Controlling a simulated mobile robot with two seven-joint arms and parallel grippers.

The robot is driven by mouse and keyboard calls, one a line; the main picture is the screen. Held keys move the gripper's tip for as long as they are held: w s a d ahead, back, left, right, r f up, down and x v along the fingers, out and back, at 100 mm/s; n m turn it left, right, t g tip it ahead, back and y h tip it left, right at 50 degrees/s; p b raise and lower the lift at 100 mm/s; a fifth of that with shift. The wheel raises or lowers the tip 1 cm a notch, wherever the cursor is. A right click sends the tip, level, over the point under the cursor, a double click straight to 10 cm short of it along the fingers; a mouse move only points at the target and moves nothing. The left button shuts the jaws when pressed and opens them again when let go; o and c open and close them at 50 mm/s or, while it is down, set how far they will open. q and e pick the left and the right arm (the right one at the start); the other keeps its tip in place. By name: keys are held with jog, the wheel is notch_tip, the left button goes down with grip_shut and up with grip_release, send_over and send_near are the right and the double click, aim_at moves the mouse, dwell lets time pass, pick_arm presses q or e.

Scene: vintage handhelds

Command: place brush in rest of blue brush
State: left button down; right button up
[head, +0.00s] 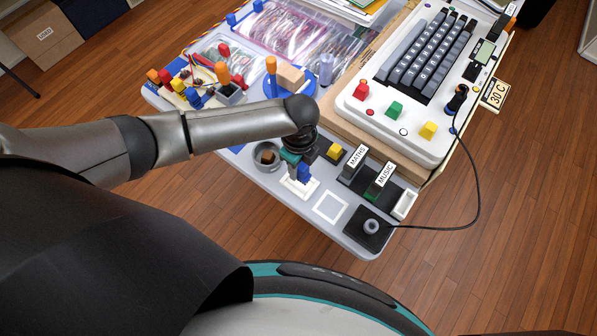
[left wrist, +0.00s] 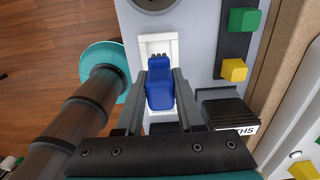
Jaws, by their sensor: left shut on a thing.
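The blue brush (head: 304,173) is held by my left gripper (head: 295,168) near the front edge of the table. In the left wrist view the brush (left wrist: 159,86) is between the two fingers, with its dark bristle end pointing away from the gripper. The white rest (head: 306,191) is directly under and around the brush. In the left wrist view the white rest (left wrist: 146,43) frames the bristle end. I cannot tell whether the brush touches the rest's floor. My right gripper is not in view.
Right of the rest are a white square outline (head: 330,207), black cartridges marked MATHS (head: 353,167) and MUSIC (head: 380,183), and a joystick (head: 371,226) with a cable. A round grey cup (head: 266,156) stands left. A keyboard machine (head: 425,60) fills the back right.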

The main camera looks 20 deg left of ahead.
aim_at(299, 174)
pick_arm(q)
jog(key=shift+f+b, duration=0.45)
jog(key=shift+f, duration=1.35)
jog(key=shift+f, duration=0.2)
jog(key=c, duration=0.5)
grip_release()
jog(key=shift+r, duration=0.1)
jog(key=shift+r, duration=0.5)
notch_tip(299, 174, up, 11)
jog(key=p, duration=0.2)
jog(key=shift+r+p, duration=0.15)
jog(key=shift+p, duration=0.25)
